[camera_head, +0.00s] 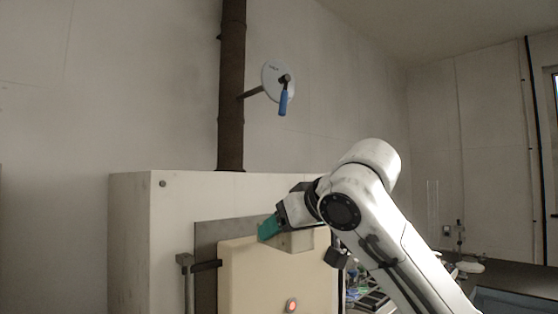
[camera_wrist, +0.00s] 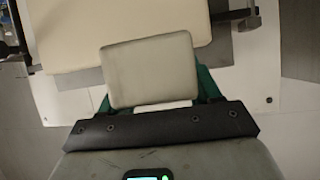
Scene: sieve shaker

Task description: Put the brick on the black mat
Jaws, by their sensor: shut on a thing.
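A pale grey-beige brick (camera_wrist: 150,75) is between the green fingers of my gripper (camera_wrist: 155,88) in the wrist view, and the fingers are shut on its sides. In the head view, my gripper (camera_head: 268,228) is at the centre, in front of the sieve shaker. The brick (camera_head: 298,241) shows there just below and to the right of the green fingers, held in the air. I cannot make out the black mat in either view.
The cream sieve shaker panel (camera_head: 255,275) with a lit red button (camera_head: 292,305) is close behind the brick. A metal handle (camera_head: 187,285) sticks out at its left. A dark worktop (camera_head: 515,275) with small items lies at the right. A blue-handled wheel (camera_head: 278,82) is above.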

